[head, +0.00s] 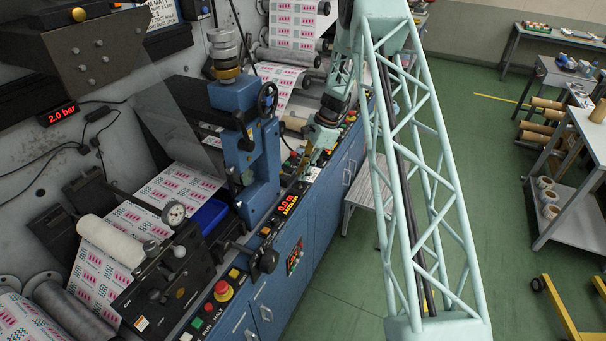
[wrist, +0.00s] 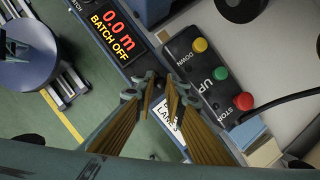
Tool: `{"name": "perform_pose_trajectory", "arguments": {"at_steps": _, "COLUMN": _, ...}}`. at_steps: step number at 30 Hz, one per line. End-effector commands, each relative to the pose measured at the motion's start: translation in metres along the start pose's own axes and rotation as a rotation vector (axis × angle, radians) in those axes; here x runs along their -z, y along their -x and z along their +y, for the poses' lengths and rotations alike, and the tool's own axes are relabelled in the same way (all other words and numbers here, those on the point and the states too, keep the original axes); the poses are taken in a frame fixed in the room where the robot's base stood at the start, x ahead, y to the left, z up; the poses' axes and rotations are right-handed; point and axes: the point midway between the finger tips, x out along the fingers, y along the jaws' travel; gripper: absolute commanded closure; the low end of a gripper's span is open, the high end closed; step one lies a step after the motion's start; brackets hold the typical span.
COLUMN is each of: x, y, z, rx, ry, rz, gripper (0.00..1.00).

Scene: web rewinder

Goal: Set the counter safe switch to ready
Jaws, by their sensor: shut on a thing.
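The counter display (wrist: 112,30) reads "0.0 m" and "BATCH OFF" in the wrist view. It also shows lit on the blue machine's front ledge in the head view (head: 287,204). My gripper (wrist: 161,80) points down at the dark panel strip just below the display, with its fingertips close together. In the head view my gripper (head: 307,170) is at the ledge just beyond the display. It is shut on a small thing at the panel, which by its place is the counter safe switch. The fingers hide the switch, so its setting cannot be read.
A control box (wrist: 212,75) with yellow, green and red buttons sits right beside my fingers. A "LANES" label (wrist: 168,120) is partly behind them. A red emergency button (head: 223,290) and a handwheel (head: 267,100) stand along the machine.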

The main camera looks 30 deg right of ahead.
Motion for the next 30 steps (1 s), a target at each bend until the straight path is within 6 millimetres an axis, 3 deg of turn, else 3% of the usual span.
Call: {"name": "perform_pose_trajectory", "arguments": {"at_steps": 30, "x": -0.018, "y": -0.006, "z": 0.018, "rx": 0.238, "ry": 0.099, "rz": 0.257, "gripper": 0.99}}
